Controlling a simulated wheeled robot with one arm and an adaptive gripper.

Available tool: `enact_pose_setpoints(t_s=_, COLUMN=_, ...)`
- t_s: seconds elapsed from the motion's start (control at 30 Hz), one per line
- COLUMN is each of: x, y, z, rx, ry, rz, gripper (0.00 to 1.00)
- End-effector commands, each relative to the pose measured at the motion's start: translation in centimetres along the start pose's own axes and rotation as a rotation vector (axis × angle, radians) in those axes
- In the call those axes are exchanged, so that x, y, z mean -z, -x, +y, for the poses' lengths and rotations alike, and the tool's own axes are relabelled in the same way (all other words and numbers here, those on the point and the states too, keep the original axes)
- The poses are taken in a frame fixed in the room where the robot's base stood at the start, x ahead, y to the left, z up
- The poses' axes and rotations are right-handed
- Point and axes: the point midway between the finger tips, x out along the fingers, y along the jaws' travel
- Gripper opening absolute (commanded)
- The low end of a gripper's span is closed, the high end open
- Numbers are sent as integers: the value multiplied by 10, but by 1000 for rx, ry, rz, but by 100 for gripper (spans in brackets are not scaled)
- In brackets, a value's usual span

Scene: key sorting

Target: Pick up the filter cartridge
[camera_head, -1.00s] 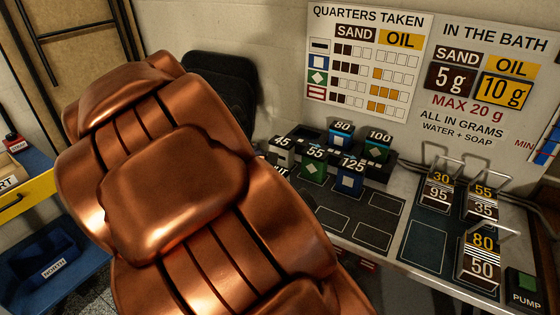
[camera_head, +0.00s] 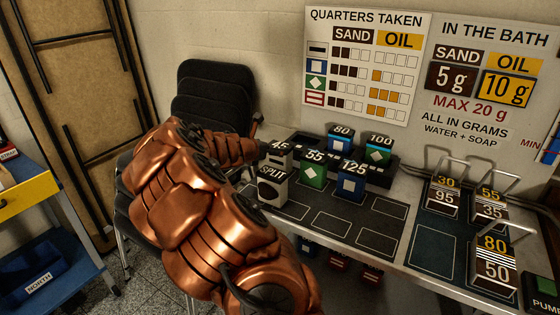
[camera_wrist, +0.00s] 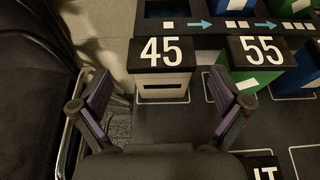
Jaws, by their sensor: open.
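The filter cartridges are boxes with numbered black tops. The white one marked 45 (camera_head: 279,157) stands at the left of the bench group; in the wrist view it is the white 45 cartridge (camera_wrist: 162,82) with a black bar on its front. The green 55 cartridge (camera_head: 314,170) is to its right and also shows in the wrist view (camera_wrist: 252,75). My gripper (camera_wrist: 162,100) is open and empty, its two purple-padded fingers spread left and right of the 45 cartridge's near face. Contact cannot be told. In the head view my copper arm hides most of the gripper.
Blue 125 (camera_head: 352,180), blue 80 (camera_head: 340,137) and green 100 (camera_head: 379,150) cartridges stand nearby. A box marked SPLIT (camera_head: 272,187) is close to my arm. Stacked black chairs (camera_head: 215,95) are left of the bench. Marked slots (camera_head: 332,225) at the front are empty.

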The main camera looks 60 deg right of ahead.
Motion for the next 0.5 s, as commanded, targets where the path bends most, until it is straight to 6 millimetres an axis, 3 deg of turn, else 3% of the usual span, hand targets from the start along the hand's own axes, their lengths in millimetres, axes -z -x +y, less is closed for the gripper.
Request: enact_pose_setpoints(t_s=0.5, x=10, y=-51, z=-2, rx=3, ry=-4, rz=1, gripper=100)
